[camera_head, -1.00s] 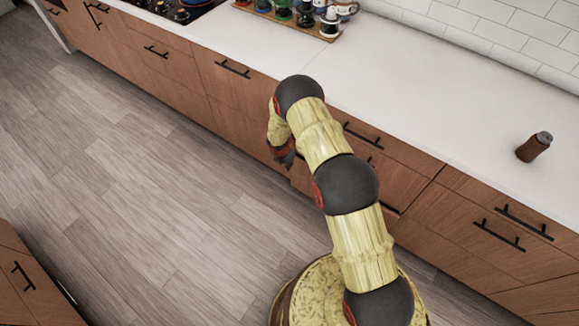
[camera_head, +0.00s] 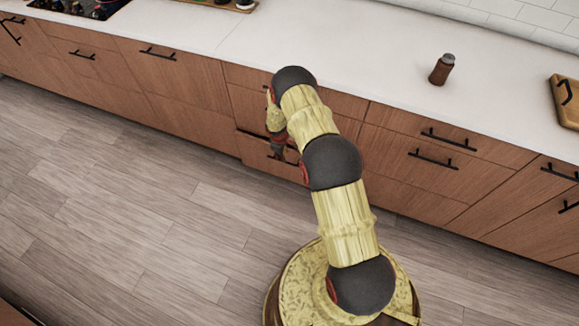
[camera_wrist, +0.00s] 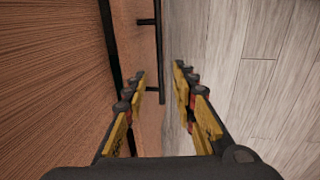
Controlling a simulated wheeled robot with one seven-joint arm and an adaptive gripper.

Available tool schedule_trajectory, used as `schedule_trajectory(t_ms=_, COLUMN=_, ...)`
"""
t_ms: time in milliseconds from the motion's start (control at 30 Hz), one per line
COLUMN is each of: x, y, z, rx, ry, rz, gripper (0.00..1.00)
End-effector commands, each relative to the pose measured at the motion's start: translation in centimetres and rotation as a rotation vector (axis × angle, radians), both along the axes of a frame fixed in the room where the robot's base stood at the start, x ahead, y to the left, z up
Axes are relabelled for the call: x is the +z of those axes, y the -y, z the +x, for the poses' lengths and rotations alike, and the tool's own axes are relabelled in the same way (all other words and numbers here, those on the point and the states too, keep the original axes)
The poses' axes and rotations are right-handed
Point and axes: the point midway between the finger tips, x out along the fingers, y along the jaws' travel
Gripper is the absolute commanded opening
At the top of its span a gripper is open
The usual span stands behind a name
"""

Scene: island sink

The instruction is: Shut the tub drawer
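A low wooden drawer (camera_head: 255,152) in the cabinet row, likely the tub drawer, shows partly behind my arm. A dark line runs along its top edge, and I cannot tell how far it stands out. Its front also fills a strip in the wrist view (camera_wrist: 138,50), beside a dark gap. Its black bar handle (camera_wrist: 158,55) lies ahead of the fingers, roughly in line with the space between them. My gripper (camera_wrist: 160,85) is open and empty in the wrist view. In the head view my gripper (camera_head: 279,150) hangs close to this drawer, and contact is unclear.
A white countertop (camera_head: 330,50) runs above the cabinets. A brown bottle (camera_head: 441,69) and a wooden board (camera_head: 567,100) stand on it, with a stove (camera_head: 85,8) at the far left. More handled drawers lie on both sides. The plank floor (camera_head: 130,210) is clear.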

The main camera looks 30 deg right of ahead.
Motion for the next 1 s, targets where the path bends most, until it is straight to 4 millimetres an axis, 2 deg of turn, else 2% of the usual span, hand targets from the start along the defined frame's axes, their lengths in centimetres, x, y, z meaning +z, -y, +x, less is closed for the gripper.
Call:
schedule_trajectory(t_ms=300, x=-4.7, y=0.6, z=0.5, rx=0.0, ry=-0.001, rz=0.0, gripper=0.27)
schedule_trajectory(t_ms=500, x=-6.8, y=1.0, z=0.7, rx=0.001, ry=-0.002, rz=0.0, gripper=0.27)
schedule_trajectory(t_ms=867, x=-7.3, y=1.1, z=0.9, rx=0.002, ry=0.0, rz=0.0, gripper=0.27)
schedule_trajectory(t_ms=1000, x=-7.3, y=1.1, z=0.9, rx=0.002, ry=0.0, rz=0.0, gripper=0.21)
